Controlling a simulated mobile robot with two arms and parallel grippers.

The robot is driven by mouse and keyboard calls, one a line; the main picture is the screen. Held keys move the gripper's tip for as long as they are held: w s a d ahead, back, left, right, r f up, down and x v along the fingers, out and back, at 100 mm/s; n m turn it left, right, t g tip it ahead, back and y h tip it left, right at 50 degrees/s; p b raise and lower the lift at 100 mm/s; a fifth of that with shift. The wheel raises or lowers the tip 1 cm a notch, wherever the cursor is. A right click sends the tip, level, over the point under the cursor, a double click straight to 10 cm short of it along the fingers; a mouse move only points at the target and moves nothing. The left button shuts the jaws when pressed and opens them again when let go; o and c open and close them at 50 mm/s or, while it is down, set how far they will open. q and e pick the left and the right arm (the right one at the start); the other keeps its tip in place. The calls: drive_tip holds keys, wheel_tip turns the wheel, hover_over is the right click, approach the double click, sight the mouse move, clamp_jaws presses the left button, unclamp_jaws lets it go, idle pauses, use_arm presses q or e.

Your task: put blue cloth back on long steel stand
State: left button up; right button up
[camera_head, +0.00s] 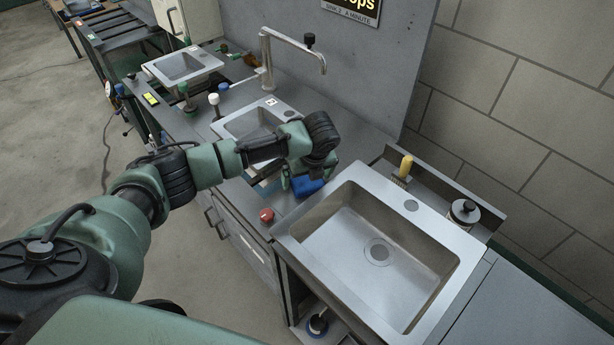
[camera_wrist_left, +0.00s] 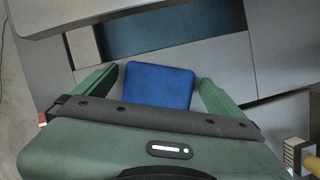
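The blue cloth (camera_head: 307,187) is a small folded block on the grey counter strip between the middle sink and the large near sink. My left gripper (camera_head: 304,180) is over it, pointing down, and hides part of it. In the left wrist view the cloth (camera_wrist_left: 160,86) lies between the two green fingers (camera_wrist_left: 160,95), which are spread apart with a narrow gap on each side. A long steel stand (camera_head: 435,180) runs along the back of the large sink. Which steel piece the task names is not certain. My right gripper is out of view.
The large sink (camera_head: 375,255) is empty. A yellow-handled brush (camera_head: 404,168) and a lidded jar (camera_head: 465,211) stand on the steel stand. A red knob (camera_head: 267,215) sits at the counter's front edge. A tall faucet (camera_head: 290,45) rises behind the middle sink (camera_head: 250,122).

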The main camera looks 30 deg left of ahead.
use_arm(q)
drive_tip(key=shift+r, duration=0.1)
drive_tip(key=b+v, duration=0.1)
drive_tip(key=v, duration=1.1)
drive_tip(key=shift+b, duration=0.3)
